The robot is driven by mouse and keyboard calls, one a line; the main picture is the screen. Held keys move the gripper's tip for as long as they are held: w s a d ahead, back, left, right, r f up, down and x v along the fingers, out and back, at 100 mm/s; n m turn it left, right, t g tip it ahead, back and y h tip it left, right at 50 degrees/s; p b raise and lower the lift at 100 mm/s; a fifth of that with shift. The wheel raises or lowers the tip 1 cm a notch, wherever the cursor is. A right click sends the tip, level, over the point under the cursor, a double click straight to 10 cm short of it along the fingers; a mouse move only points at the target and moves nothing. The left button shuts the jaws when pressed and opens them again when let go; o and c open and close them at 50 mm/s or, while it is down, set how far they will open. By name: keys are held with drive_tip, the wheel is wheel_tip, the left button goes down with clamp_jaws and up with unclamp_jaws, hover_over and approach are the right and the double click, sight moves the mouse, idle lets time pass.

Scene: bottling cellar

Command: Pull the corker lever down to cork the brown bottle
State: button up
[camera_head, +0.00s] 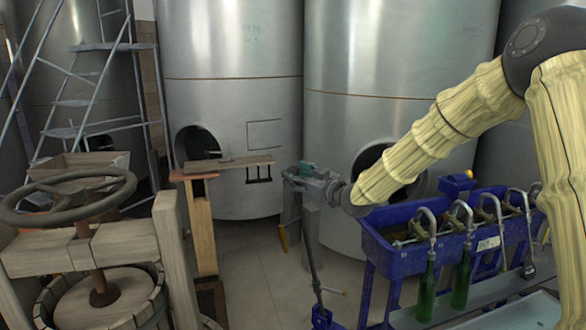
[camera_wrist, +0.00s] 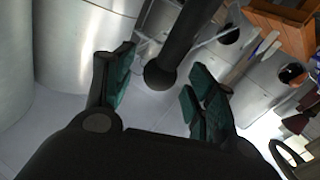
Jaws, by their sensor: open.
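My gripper (camera_head: 308,176) is open, at the end of my arm in the middle of the head view. In the wrist view, a dark rod with a rounded end, apparently the corker lever (camera_wrist: 183,42), reaches between the open teal fingers (camera_wrist: 160,88). The left finger is on one side of the rounded end and the right finger parts are on the other. Gaps show on both sides, and I cannot tell whether anything touches. In the head view, a thin dark rod (camera_head: 311,255) runs down below the gripper to a blue piece (camera_head: 322,318). I cannot make out the brown bottle.
A blue filler trough (camera_head: 400,262) with spouts and green bottles (camera_head: 427,290) stands at right. A wooden press with a handwheel (camera_head: 68,195) is at left. A wooden stand (camera_head: 201,235) stands left of centre. Steel tanks (camera_head: 230,70) line the back. Bare floor (camera_head: 265,290) shows between.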

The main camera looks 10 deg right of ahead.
drive_tip(key=shift+p+x, duration=0.45)
drive_tip(key=shift+x, duration=0.85)
drive_tip(key=shift+c, duration=0.3)
clamp_jaws()
